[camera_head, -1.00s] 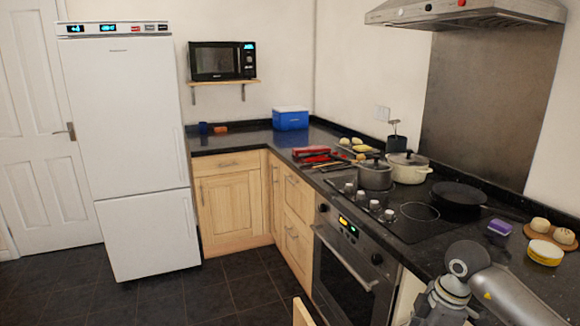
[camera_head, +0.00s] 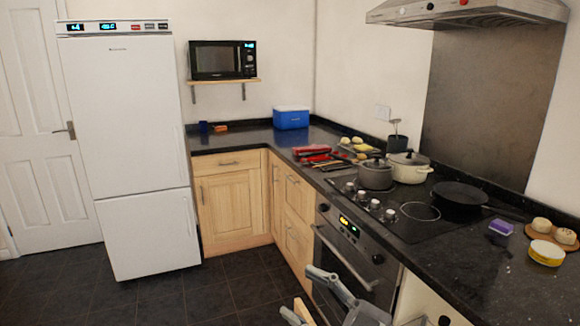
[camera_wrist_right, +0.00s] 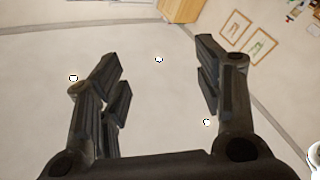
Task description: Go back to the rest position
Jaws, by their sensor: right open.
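My right gripper (camera_head: 308,296) is at the bottom of the head view, in front of the oven and clear of the worktop. In the right wrist view its two dark fingers (camera_wrist_right: 157,58) stand wide apart with nothing between them. Behind them is a pale surface with small bright round spots. My left gripper is in neither view.
The oven (camera_head: 345,262) and black worktop (camera_head: 490,262) are close to my right arm. The worktop holds a frying pan (camera_head: 459,194), pots (camera_head: 375,177), a purple sponge (camera_head: 501,227) and a yellow tub (camera_head: 545,253). The dark floor (camera_head: 225,285) at left is clear.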

